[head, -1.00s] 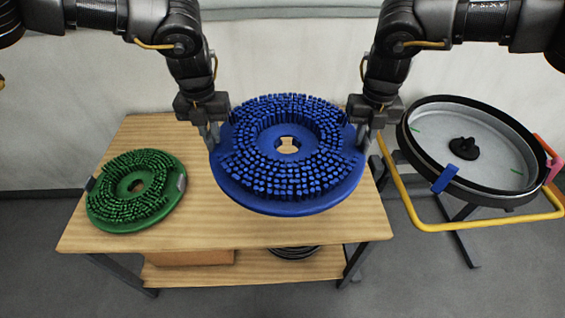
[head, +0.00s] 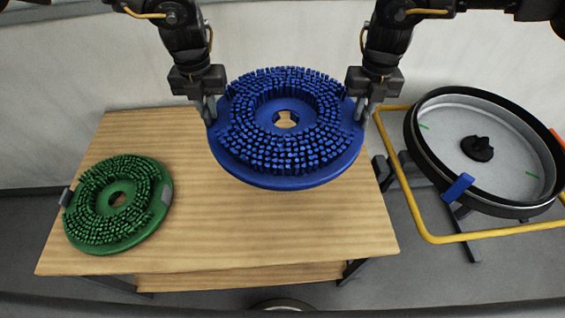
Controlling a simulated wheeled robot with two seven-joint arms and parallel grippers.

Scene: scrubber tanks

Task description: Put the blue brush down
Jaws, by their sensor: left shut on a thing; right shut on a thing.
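The blue brush (head: 288,180) is a round disc with bristles facing up and a hole in the middle. It is held level over the back right part of the wooden table (head: 240,235). My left gripper (head: 212,112) is shut on its left rim. My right gripper (head: 362,112) is shut on its right rim. I cannot tell the exact gap between the brush and the table top.
A green brush (head: 117,204) lies bristles up at the table's left side, with grey clips at its edges. To the right stands a round open metal pan (head: 485,150) with a black hub and a yellow rail (head: 440,238). The table's front middle is clear.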

